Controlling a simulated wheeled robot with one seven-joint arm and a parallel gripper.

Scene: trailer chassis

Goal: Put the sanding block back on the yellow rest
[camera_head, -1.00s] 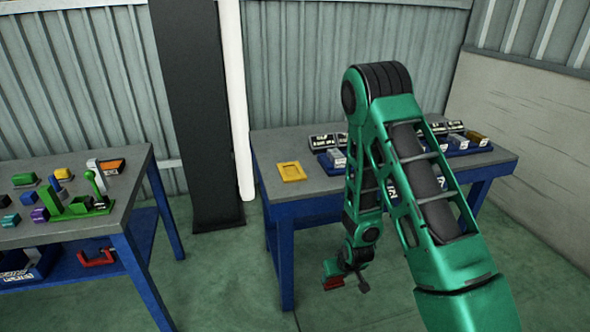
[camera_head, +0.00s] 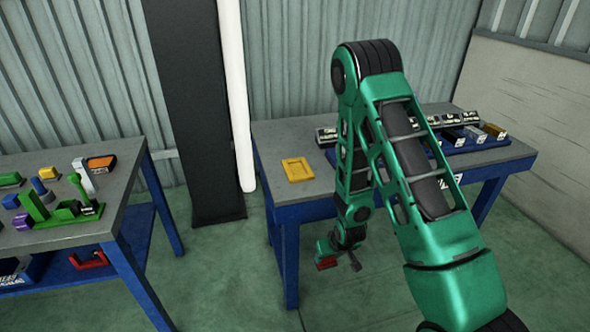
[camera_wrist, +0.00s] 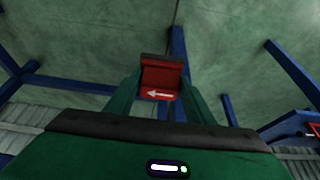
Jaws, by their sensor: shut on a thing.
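The yellow rest (camera_head: 298,169) lies flat and empty on the left part of the right-hand workbench (camera_head: 330,197), near its front left corner. My gripper (camera_head: 327,262) hangs below the bench top, in front of the bench legs. It is shut on a red block, the sanding block (camera_head: 326,264). In the wrist view, my gripper (camera_wrist: 160,95) has the sanding block (camera_wrist: 160,78) between its two fingers. The block's red face carries a white arrow that points left, and a dark strip runs along its top edge.
A blue tray (camera_head: 478,142) with several small blocks stands on the same bench, partly behind my arm. The left workbench (camera_head: 120,195) holds several coloured parts and a green fixture (camera_head: 62,212). A dark column (camera_head: 200,110) stands between the benches. The floor between them is clear.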

